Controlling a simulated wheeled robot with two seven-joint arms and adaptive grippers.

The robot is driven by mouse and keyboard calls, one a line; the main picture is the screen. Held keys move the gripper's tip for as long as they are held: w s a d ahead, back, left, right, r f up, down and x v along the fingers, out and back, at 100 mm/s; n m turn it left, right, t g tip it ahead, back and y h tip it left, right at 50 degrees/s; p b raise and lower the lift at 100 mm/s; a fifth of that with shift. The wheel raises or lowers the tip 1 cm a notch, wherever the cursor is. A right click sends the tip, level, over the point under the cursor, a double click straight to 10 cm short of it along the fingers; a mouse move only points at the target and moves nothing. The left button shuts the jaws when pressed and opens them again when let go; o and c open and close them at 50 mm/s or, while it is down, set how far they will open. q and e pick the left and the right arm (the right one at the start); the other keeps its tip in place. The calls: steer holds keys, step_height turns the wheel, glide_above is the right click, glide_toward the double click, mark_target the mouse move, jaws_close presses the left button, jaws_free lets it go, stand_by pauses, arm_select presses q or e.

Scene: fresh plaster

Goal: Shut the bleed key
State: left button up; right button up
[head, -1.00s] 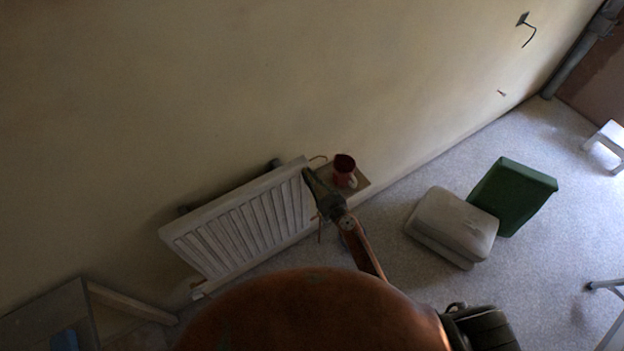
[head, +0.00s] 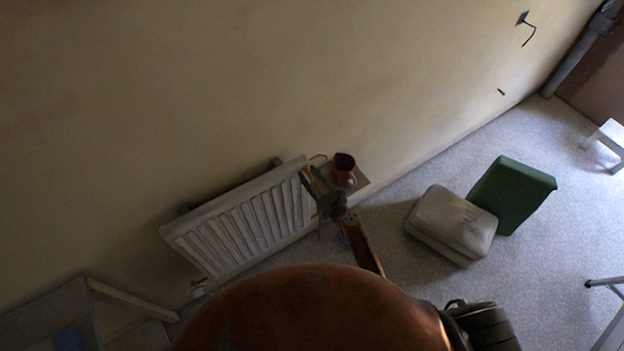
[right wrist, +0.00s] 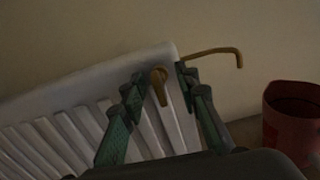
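The white radiator (head: 240,222) hangs along the wall, left of centre in the head view; its top corner also shows in the right wrist view (right wrist: 60,90). A brass key (right wrist: 158,86) with a round head sits near that corner, its short handle pointing down. A bent brass rod (right wrist: 218,51) sticks out beyond the radiator's end. My right gripper (head: 308,178) is at the radiator's right end. In the right wrist view its green-padded fingers (right wrist: 161,92) are apart, with the key showing between them; contact cannot be told. My left gripper is out of view.
A red mug (head: 343,166) stands on a small ledge (head: 361,183) close beside my right gripper; it also shows in the right wrist view (right wrist: 292,118). A grey cushion-like block (head: 450,222) and a green box (head: 513,195) are on the floor to the right.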

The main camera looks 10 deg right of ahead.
steer(key=v, duration=1.2)
stand_by(0.3)
steer(key=shift+f, duration=0.1)
stand_by(0.3)
steer(key=s+d+f+n+g+h+b, duration=0.1)
steer(key=s+d+f+n+g+b, duration=0.3)
steer(key=f, duration=0.9)
steer(key=s+d+f+n+g+h+p, duration=0.1)
steer(key=s+d+f+n+h, duration=0.1)
steer(key=s+f+n, duration=0.8)
steer(key=s+d+f+n+g+h+b, duration=0.1)
steer(key=s+d+f+g+b, duration=0.2)
steer(key=f, duration=1.3)
steer(key=s+d+f+n+g+h+b, duration=0.1)
steer(key=s+d+f+n+g, duration=0.1)
steer(key=s+f+n, duration=0.4)
steer(key=s+d+f+n+g+h, duration=0.1)
steer(key=s+d+f+n+g, duration=0.2)
steer(key=s, duration=1.3)
steer(key=s+d+f+n+g+h+b, duration=0.1)
steer(key=s+d+f+n, duration=0.3)
steer(key=s+f+n, duration=0.5)
steer(key=shift+s+f+g+b, duration=0.35)
steer(key=shift+s+f+g, duration=0.35)
steer(key=shift+s+g, duration=0.15)
